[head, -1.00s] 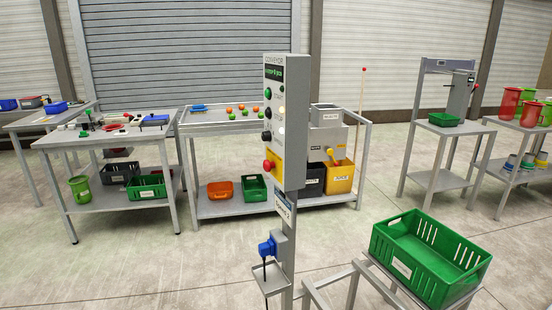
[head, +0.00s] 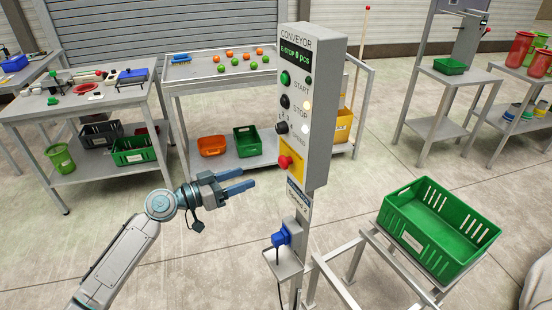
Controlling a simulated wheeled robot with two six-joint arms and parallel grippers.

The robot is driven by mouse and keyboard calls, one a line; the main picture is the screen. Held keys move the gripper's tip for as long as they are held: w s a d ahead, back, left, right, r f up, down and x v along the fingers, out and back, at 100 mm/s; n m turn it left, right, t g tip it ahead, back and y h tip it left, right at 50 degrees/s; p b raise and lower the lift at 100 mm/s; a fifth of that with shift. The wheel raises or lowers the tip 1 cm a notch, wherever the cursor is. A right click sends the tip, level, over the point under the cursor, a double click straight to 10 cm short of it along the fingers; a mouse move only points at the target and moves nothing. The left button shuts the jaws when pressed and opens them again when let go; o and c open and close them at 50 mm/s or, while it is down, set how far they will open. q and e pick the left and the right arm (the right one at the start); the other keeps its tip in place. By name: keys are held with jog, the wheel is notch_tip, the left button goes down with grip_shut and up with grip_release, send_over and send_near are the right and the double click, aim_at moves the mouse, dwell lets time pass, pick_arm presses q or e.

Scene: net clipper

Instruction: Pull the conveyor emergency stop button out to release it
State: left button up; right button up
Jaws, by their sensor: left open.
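The conveyor control box (head: 318,110) is a grey panel on a post, with a display (head: 295,55) that appears to read "E-STOP 0 pcs". The red emergency stop button (head: 285,162) sits on a yellow plate (head: 293,170) low on its front. My left gripper (head: 249,179) is open and empty, its blue-grey fingers pointing right toward the button, a little left of and below it in the picture. The fingers look apart from the button. I cannot tell whether the button is pressed in. My right gripper is not in view.
A blue plug (head: 281,236) and a small grey tray (head: 284,264) are on the post below the box. A green crate (head: 438,228) stands on a frame at right. A sorting table (head: 190,71) stands behind. The floor left of the post is open.

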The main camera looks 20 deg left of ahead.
aim_at(280, 162)
pick_arm(q)
jog(key=p+x, duration=0.2)
jog(key=x, duration=0.1)
jog(key=r+p+x, duration=0.1)
jog(key=x, duration=0.2)
jog(key=p+x, duration=0.2)
jog(key=x, duration=0.2)
jog(key=shift+s+r+p, duration=0.1)
jog(key=shift+r+p, duration=0.1)
jog(key=shift+p, duration=0.1)
jog(key=shift+w+d+f, duration=0.15)
jog(key=shift+w+d, duration=0.2)
jog(key=shift+d, duration=0.1)
